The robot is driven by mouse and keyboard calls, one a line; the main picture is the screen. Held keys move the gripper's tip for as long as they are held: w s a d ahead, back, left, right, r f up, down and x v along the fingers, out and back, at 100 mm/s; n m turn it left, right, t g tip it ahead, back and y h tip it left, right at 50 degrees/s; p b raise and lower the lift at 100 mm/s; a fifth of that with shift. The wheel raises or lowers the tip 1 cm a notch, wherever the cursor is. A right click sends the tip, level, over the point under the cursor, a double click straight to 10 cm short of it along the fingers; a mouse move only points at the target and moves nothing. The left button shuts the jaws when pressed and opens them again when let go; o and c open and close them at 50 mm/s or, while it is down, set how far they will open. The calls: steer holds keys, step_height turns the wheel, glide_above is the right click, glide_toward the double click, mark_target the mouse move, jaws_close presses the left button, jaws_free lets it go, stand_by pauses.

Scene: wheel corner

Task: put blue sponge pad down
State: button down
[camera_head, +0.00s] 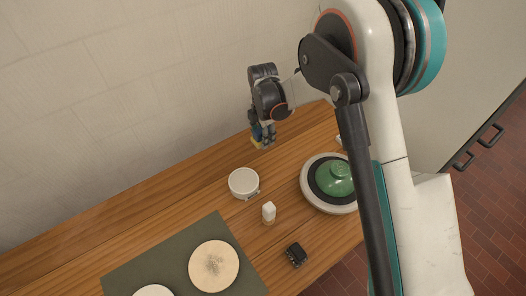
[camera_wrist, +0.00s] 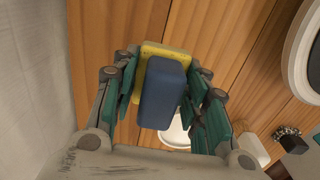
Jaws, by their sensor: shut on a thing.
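In the wrist view a blue sponge pad (camera_wrist: 163,95) with a yellow layer sits between the two fingers of my gripper (camera_wrist: 163,90). The fingers are shut on it from both sides. In the head view my gripper (camera_head: 263,136) hangs over the back part of the wooden table, and a small bit of the pad (camera_head: 256,133) shows yellow and blue beside the fingers. The pad appears held above the wood, though its exact height is hard to tell.
A round white container (camera_head: 244,182) stands on the table (camera_head: 192,204) below my gripper. A round stand (camera_head: 312,192) with a green domed thing (camera_head: 335,176), a small white bottle (camera_head: 268,212), a black block (camera_head: 295,254) and a dark mat (camera_head: 150,265) with a round disc (camera_head: 214,266) lie nearby.

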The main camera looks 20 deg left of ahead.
mark_target(263, 154)
step_height(263, 154, down, 8)
steer(key=shift+f+b, duration=0.1)
steer(key=shift+b, duration=0.65)
steer(key=shift+s+f+b, duration=0.1)
steer(key=shift+f+b, duration=0.25)
steer(key=shift+b, duration=0.15)
steer(key=c, duration=1.1)
jaws_free()
steer(key=shift+d, duration=0.1)
steer(key=shift+o, duration=0.8)
steer(key=shift+f, duration=0.1)
steer(key=shift+r, duration=0.2)
step_height(263, 154, up, 13)
steer(key=p, duration=0.4)
steer(key=shift+f, duration=0.15)
